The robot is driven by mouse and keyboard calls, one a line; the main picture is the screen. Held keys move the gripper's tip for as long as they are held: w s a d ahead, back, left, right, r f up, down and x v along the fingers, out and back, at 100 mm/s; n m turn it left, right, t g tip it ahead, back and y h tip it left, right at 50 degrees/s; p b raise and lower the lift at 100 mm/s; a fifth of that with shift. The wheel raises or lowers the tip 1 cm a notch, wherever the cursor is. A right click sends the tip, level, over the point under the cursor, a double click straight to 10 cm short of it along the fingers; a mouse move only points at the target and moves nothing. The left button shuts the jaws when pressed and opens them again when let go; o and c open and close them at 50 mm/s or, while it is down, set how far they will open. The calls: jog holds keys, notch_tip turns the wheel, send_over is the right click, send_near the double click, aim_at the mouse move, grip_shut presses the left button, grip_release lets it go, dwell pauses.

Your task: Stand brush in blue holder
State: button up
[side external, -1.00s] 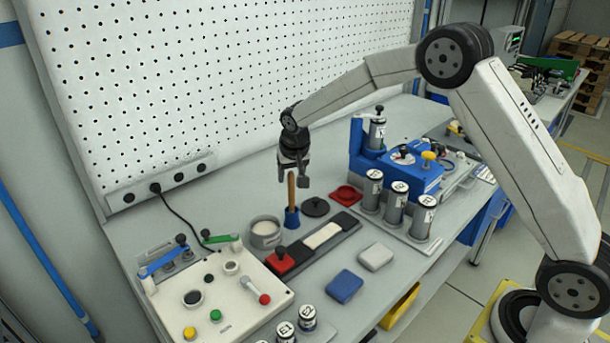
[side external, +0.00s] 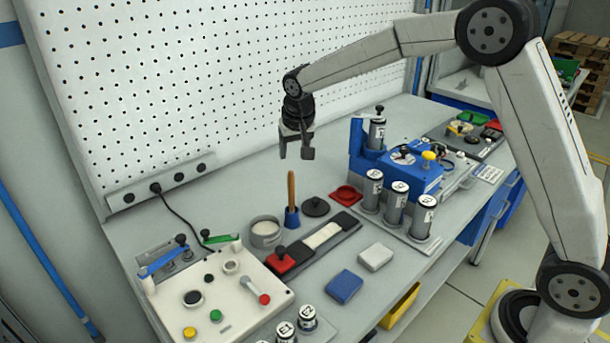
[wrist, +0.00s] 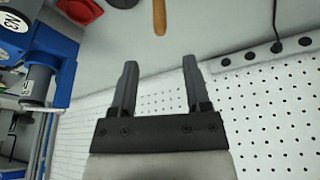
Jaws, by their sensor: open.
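The brush (side external: 291,189) has a wooden handle and stands upright in the blue holder (side external: 292,219) on the bench in the side view. Its lower end is hidden inside the holder. The tip of the brush handle (wrist: 159,18) also shows at the top of the wrist view. My gripper (side external: 297,156) is open and empty, above the brush and apart from it. Its two spread fingers (wrist: 157,85) show in the wrist view with nothing between them.
A grey round container (side external: 265,236) stands left of the holder, and a black disc (side external: 316,207) lies to its right. A control panel (side external: 215,287) is at the front left. Labelled cylinders (side external: 397,204) and a blue fixture (side external: 410,178) stand to the right. The pegboard (side external: 220,80) rises behind.

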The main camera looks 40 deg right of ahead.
dwell(0.3)
jog(key=s+f+n, duration=0.2)
jog(key=s+f, duration=0.2)
jog(key=s, duration=0.9)
jog(key=s+f+n+y, duration=0.1)
jog(key=s+f, duration=0.3)
jog(key=s, duration=0.9)
jog(key=shift+s+a+n+g, duration=0.15)
jog(key=shift+s+n+g, duration=0.2)
jog(key=shift+n, duration=0.45)
